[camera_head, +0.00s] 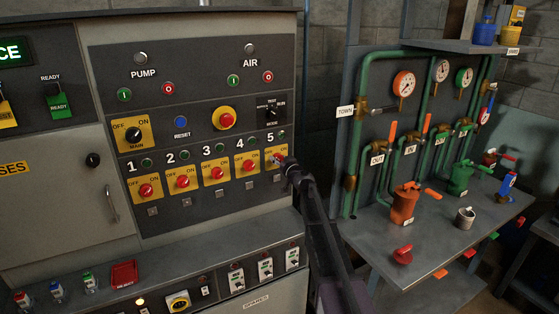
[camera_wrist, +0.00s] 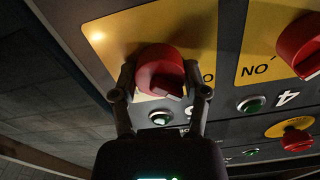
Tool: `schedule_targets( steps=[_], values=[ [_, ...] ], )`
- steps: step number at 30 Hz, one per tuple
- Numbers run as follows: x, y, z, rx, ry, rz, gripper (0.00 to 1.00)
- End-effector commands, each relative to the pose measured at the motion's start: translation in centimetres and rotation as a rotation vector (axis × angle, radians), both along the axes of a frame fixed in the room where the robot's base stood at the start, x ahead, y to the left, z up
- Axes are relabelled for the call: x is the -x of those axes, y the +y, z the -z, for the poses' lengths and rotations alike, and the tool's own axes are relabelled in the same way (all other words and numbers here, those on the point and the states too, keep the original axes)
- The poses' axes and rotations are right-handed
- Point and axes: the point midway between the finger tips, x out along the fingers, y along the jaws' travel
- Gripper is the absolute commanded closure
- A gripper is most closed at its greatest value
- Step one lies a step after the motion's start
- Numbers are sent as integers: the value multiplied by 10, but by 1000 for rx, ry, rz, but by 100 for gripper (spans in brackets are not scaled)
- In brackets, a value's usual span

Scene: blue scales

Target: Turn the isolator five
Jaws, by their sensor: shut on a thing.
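The isolator five knob (camera_wrist: 160,68) is a red rotary handle on a yellow plate (camera_wrist: 100,35) in the wrist view. In the head view its yellow plate (camera_head: 284,150) is the rightmost of the row, under the label 5, and my gripper hides most of the knob. My gripper (camera_head: 283,162) reaches the panel from the lower right. In the wrist view its two fingers (camera_wrist: 160,82) stand on either side of the red knob and are shut on it.
The isolator four knob (camera_head: 249,166) is close to the left; it shows in the wrist view at the right (camera_wrist: 300,45). A green lamp (camera_wrist: 160,117) sits by knob five. The mode selector (camera_head: 270,110) is above. A pipe bench (camera_head: 450,230) stands to the right.

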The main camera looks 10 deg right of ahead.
Motion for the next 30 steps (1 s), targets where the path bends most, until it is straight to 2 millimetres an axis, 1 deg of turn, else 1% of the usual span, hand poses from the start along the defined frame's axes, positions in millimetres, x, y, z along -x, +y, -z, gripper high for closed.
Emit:
schedule_targets(
  steps=[8,14,20,30],
  values=[
    [-1,0,0,-41,13,0,89],
    [-1,0,0,-130,42,0,89],
    [-2,0,0,-272,88,-1,89],
    [-2,-1,0,-573,187,-1,89]
  ],
)
